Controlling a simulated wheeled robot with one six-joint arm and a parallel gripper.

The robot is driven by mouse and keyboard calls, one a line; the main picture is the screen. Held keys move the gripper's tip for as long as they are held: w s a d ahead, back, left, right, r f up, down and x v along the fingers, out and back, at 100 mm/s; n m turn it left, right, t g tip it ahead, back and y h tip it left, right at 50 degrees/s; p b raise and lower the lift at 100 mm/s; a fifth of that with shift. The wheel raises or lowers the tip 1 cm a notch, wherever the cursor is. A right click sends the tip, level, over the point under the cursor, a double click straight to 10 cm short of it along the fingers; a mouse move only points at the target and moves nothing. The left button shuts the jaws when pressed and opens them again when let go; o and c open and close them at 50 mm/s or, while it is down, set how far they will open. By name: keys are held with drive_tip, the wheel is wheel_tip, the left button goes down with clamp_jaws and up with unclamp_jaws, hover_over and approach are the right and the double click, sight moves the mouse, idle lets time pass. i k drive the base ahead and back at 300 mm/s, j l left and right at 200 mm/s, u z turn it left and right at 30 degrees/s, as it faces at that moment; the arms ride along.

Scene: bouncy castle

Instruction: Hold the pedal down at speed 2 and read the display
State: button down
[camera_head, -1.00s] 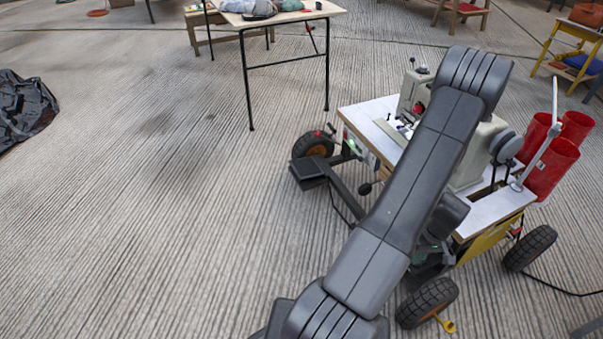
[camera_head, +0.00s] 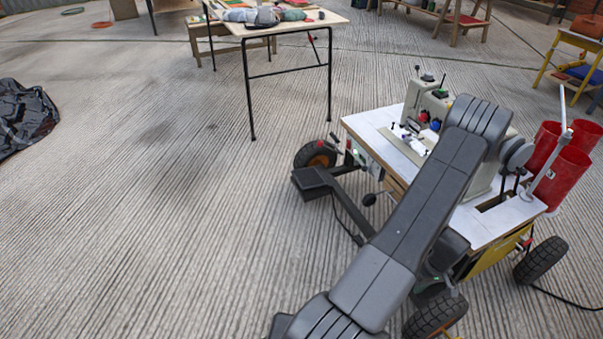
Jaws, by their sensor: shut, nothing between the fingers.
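A sewing machine (camera_head: 482,150) stands on a white-topped wheeled cart (camera_head: 375,124). A dark flat block that looks like the pedal (camera_head: 313,181) sits low at the cart's left side, at the end of a dark bar. A dark cable runs from near it. A small box with pale markings (camera_head: 366,156) is under the tabletop's left edge; I cannot make out a display or any speed reading. My arm crosses in front of the cart and hides part of the machine and the cart's near side. My gripper is not visible.
A cable trails on the floor at right. A table with cloths (camera_head: 284,26) stands at the back, and a black plastic sheet (camera_head: 22,116) lies at far left. The ribbed floor left of the pedal is clear.

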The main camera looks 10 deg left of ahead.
sight(308, 178)
drive_tip(key=i+j+u, duration=0.1)
drive_tip(key=i+j, duration=0.3)
drive_tip(key=i+j+u, duration=0.1)
drive_tip(key=i+j, duration=0.3)
drive_tip(key=i, duration=0.15)
drive_tip(key=i+j+u, duration=0.15)
drive_tip(key=i+j, duration=0.2)
drive_tip(key=i, duration=0.15)
drive_tip(key=i+j+u, duration=0.1)
drive_tip(key=i+j, duration=0.15)
drive_tip(key=i, duration=0.25)
